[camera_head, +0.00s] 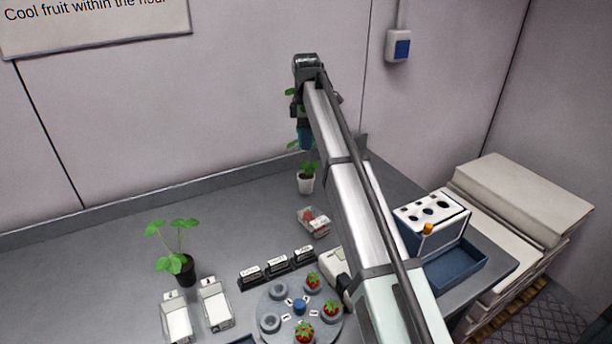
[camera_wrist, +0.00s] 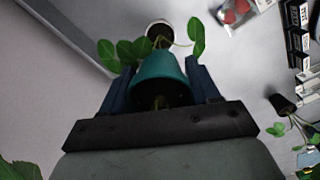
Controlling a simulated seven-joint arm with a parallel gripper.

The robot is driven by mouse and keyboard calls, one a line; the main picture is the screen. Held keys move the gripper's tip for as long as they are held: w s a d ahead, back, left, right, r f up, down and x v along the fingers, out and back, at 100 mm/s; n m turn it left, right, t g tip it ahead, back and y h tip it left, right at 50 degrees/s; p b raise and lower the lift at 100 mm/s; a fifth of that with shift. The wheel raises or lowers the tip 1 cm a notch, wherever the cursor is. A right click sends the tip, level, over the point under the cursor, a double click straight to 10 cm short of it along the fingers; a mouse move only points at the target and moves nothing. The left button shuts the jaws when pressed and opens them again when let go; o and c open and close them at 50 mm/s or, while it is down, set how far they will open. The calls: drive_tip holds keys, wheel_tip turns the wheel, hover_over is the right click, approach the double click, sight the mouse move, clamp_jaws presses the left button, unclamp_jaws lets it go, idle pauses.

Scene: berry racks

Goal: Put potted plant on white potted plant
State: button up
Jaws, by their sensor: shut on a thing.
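My gripper (camera_wrist: 158,78) is shut on a potted plant with a teal pot (camera_wrist: 160,66), which sits between the two dark blue fingers. In the head view the teal pot (camera_head: 305,138) hangs high near the back wall, partly hidden by my arm. The white potted plant (camera_head: 306,184) stands on the grey bench below it, with green leaves on top. In the wrist view the white pot (camera_wrist: 160,27) shows just past the teal pot, and leaves overlap between them. The two pots look apart in the head view; the exact gap is hard to tell.
A black potted plant (camera_head: 184,270) stands at left on the bench (camera_head: 90,290). A clear berry punnet (camera_head: 314,221) lies in front of the white pot. Black label blocks (camera_head: 278,268), a round berry rack (camera_head: 285,330) and two white devices (camera_head: 215,303) stand nearer.

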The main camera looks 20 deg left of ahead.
sight(306, 175)
drive_tip(key=shift+f, duration=5.05)
drive_tip(key=o, duration=1.1)
drive_tip(key=shift+f, duration=0.1)
wheel_tip(306, 175, up, 12)
drive_tip(key=shift+r, duration=0.15)
